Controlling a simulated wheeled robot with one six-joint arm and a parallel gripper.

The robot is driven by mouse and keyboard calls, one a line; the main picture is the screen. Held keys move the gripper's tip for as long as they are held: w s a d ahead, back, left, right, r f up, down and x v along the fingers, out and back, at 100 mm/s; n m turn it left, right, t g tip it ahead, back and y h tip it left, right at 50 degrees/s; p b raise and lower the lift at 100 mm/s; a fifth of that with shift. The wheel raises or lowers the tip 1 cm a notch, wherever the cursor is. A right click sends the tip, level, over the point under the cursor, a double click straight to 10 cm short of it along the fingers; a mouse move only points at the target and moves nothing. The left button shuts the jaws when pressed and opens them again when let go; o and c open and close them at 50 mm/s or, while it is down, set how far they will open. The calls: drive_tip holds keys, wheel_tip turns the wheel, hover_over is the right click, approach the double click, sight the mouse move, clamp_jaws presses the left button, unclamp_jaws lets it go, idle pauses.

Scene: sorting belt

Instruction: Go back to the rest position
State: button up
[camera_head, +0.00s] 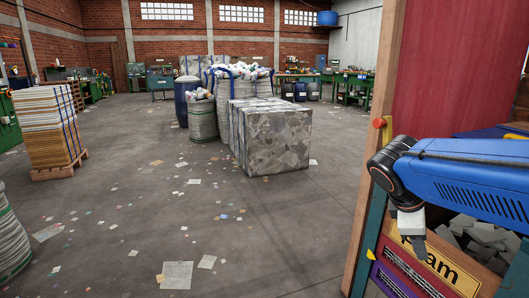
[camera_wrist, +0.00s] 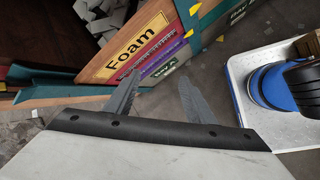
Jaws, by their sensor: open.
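My gripper (camera_head: 411,236) hangs at the end of my blue arm on the right of the head view, in front of a bin with a yellow "Foam" sign (camera_head: 440,267). In the wrist view my gripper (camera_wrist: 160,82) has its two grey fingers spread apart with nothing between them. The Foam sign (camera_wrist: 139,43) shows just beyond the left finger there. The Foam bin holds several grey pieces (camera_head: 484,238); my arm hides part of it.
A wooden post (camera_head: 385,95) and a red panel (camera_head: 450,60) stand close to my arm. A stack of boards (camera_head: 48,128) is at the left, and grey bales (camera_head: 275,140) and sacks (camera_head: 203,118) stand mid-floor. The open floor has scattered paper scraps.

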drive_tip(key=s+a+f+m+t+y, duration=0.1)
drive_tip(key=s+a+f+m+y, duration=0.2)
drive_tip(key=s+m, duration=0.3)
drive_tip(key=s+a+f+m+t+y, duration=0.1)
drive_tip(key=s+a+f+m+y, duration=0.2)
drive_tip(key=s+a+f+m, duration=0.1)
drive_tip(key=s+a+m, duration=0.1)
drive_tip(key=s+m, duration=0.1)
drive_tip(key=shift+s+a+f+t, duration=0.2)
drive_tip(key=shift+s+a+t, duration=0.1)
